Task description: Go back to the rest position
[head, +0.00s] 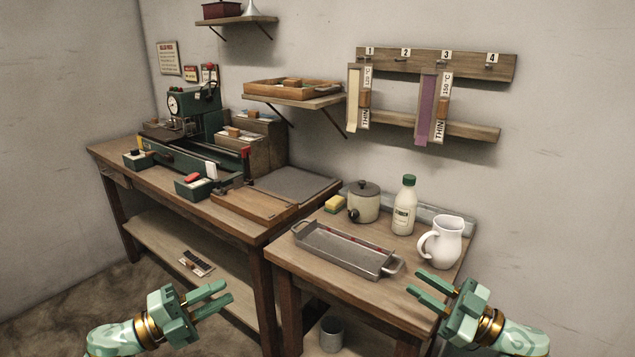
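My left gripper (219,299) is at the bottom left of the head view, in front of the workbench. Its two green fingers are apart, with nothing between them. My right gripper (422,293) is at the bottom right, near the front right edge of the side table. Its fingers are also apart and empty. Neither gripper appears to be holding any object.
The workbench (225,225) carries a green machine (200,115). The side table (330,280) holds a metal tray (345,250), a lidded pot (364,203), a bottle (404,207) and a white jug (444,243). Two strips hang on the numbered wall rack (430,63).

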